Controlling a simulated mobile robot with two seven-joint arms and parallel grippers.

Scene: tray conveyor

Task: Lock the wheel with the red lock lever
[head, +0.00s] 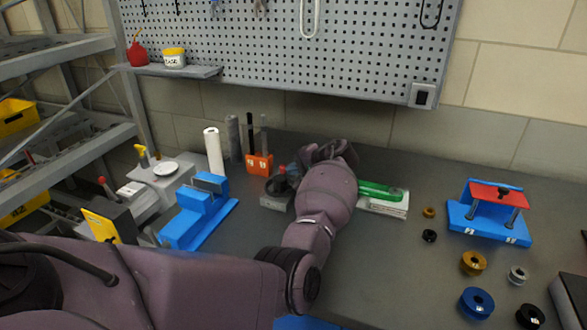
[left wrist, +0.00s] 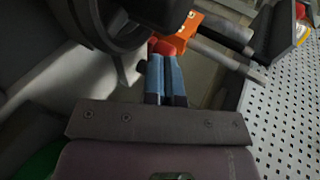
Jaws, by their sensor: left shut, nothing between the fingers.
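The red lock lever (head: 282,169) shows as a small red knob beside the dark wheel (head: 277,186) at the back middle of the bench. My left gripper (head: 292,169) is close to the red knob, but my wrist hides much of this area. In the left wrist view, my left gripper's blue-grey fingers (left wrist: 165,60) are together and empty. Their tips are at the red knob (left wrist: 163,46); whether they touch it I cannot tell. The dark round rim of the wheel (left wrist: 108,22) shows at upper left. My right gripper is not in view.
An orange holder (head: 260,164) with dark rods stands just behind the wheel. A green object on a white base (head: 385,206) is to the right of my wrist. A blue fixture (head: 199,211) stands left. Rings and a red-topped blue stand (head: 487,233) are at right.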

